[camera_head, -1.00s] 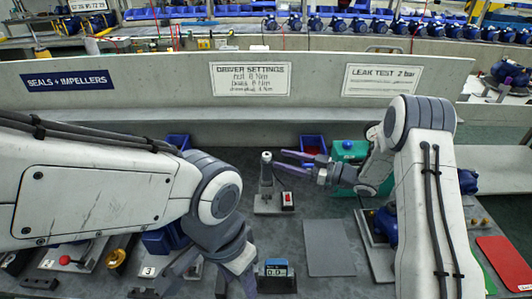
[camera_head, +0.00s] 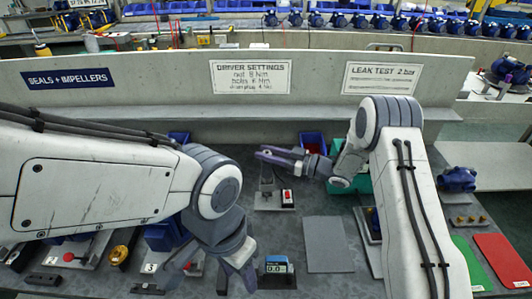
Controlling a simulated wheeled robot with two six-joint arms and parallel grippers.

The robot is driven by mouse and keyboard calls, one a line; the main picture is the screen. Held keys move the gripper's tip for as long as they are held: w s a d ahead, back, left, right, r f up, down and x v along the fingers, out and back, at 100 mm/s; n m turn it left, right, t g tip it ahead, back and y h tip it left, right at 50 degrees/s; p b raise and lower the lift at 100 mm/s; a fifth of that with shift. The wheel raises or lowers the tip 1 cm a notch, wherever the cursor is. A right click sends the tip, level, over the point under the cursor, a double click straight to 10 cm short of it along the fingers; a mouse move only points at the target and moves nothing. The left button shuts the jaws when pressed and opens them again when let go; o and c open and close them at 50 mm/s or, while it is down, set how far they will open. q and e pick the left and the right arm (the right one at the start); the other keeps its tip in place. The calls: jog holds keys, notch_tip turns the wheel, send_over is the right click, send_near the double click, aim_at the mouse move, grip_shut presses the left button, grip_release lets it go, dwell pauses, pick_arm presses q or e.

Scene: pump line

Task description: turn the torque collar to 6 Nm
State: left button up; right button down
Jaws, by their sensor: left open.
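The driver stands in a small grey stand (camera_head: 267,201) with a red button (camera_head: 287,196) at mid-table; only its lower shaft (camera_head: 267,178) shows. Its top and the torque collar are hidden behind the fingers of my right gripper (camera_head: 275,156). The fingers lie across the driver at its upper part; I cannot tell whether they touch it or are closed. My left gripper (camera_head: 213,277) is open and low at the front, pointing down, apart from the driver. A small display (camera_head: 276,265) just right of it reads about 0.0.
A driver settings sign (camera_head: 250,77) hangs on the back wall, its small print partly legible. A blue bin (camera_head: 312,142) stands behind my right gripper. A grey mat (camera_head: 329,245) lies clear at centre right. Red (camera_head: 503,261) and green mats (camera_head: 466,262) lie far right.

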jog(key=shift+w+f+n+g+y+b, duration=0.15)
jog(key=shift+n+g+y+b, duration=0.25)
jog(key=shift+n+g+b, duration=0.9)
jog(key=shift+n+g, duration=0.2)
jog(key=shift+g, duration=0.7)
jog(key=c, duration=0.6)
grip_release()
jog(key=shift+o, duration=0.2)
jog(key=shift+d, duration=0.15)
jog(key=s+d+b, duration=0.1)
jog(key=d+b, duration=0.1)
jog(key=d, duration=0.8)
jog(key=shift+s, duration=0.4)
jog(key=shift+d, duration=0.1)
